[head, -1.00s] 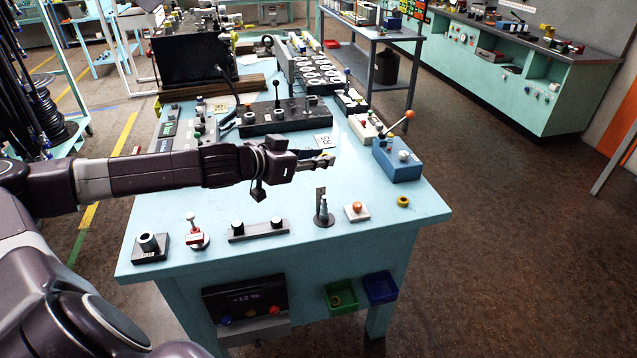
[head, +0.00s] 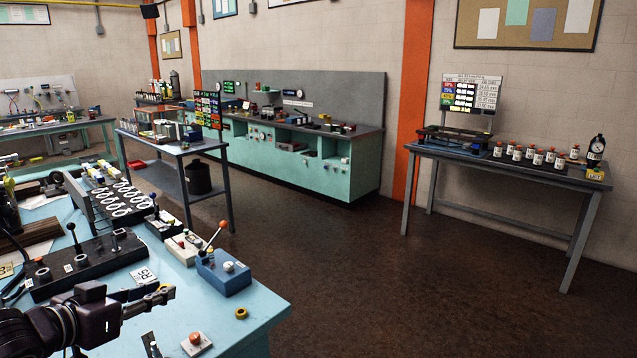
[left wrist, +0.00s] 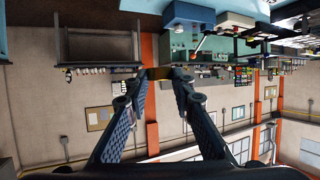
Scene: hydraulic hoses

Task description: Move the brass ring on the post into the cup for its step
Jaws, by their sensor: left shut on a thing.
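My left gripper (head: 166,298) is at the lower left of the head view, above the light blue bench. Its fingers are shut on a small brass ring (head: 163,288), only a sliver of which shows. In the left wrist view the brass ring (left wrist: 158,73) is between the fingertips. The dark post (head: 151,345) stands on the bench below the gripper, cut by the picture's lower edge. Another brass-yellow ring (head: 241,313) lies flat near the bench's right edge. I cannot make out the cup. My right gripper is not in view.
A blue box with an orange-knobbed lever (head: 224,271) and a small orange-knob block (head: 196,343) stand near the gripper. A grey table (head: 500,166) with several bottles and a chart board (head: 471,94) stands at the right wall. The floor between is clear.

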